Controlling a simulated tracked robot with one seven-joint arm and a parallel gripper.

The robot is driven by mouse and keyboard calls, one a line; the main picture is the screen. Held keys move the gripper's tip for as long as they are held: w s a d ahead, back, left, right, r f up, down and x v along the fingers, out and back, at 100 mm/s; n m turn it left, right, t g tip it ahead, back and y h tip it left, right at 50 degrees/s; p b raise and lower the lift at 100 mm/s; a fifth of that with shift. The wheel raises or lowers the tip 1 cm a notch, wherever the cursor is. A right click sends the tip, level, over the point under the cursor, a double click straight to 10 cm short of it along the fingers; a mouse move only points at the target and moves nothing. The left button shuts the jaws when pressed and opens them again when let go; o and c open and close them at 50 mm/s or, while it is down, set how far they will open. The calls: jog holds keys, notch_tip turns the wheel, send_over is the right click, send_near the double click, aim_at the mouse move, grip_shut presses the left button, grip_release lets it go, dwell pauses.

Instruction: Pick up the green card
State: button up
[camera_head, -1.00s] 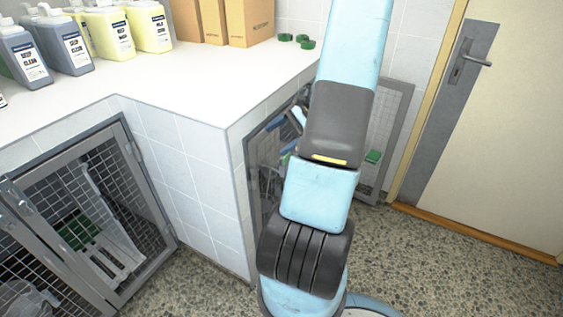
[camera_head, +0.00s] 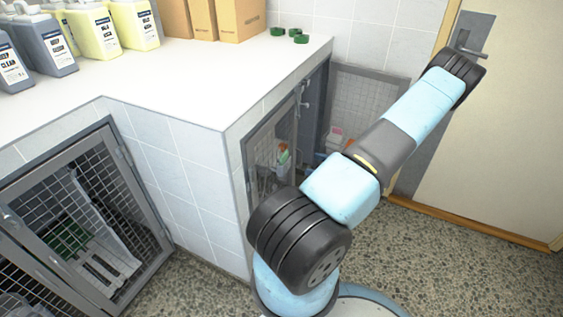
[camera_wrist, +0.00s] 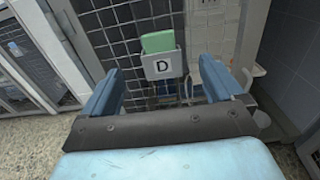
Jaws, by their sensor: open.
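The green card (camera_wrist: 158,42) stands upright in a small grey holder marked D (camera_wrist: 163,66) on a dark mesh door (camera_wrist: 120,22) in the wrist view. Its lower part is hidden inside the holder. My gripper (camera_wrist: 159,72) is open, with one blue finger to the left of the holder and one to the right, in the picture. Nothing is between the fingers that I can tell is held; the distance to the card is unclear. In the head view my arm hides the card, and my gripper is out of sight.
An open mesh kennel door (camera_head: 368,98) stands beside the tiled counter (camera_head: 190,95). Bottles (camera_head: 98,30), cardboard boxes (camera_head: 240,18) and green round items (camera_head: 298,38) sit on the counter. A room door (camera_head: 500,140) is at right. Speckled floor (camera_head: 440,270) is clear in front.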

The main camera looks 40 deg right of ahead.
aim_at(286, 154)
jog(key=x, duration=0.8)
jog(key=shift+w, duration=0.15)
jog(key=shift+w+a+r, duration=0.1)
jog(key=shift+w+a, duration=0.35)
jog(key=shift+w, duration=0.15)
jog(key=x, duration=0.4)
jog(key=shift+a+r, duration=0.15)
jog(key=shift+r, duration=0.2)
jog(key=shift+c, duration=0.2)
jog(key=c, duration=1)
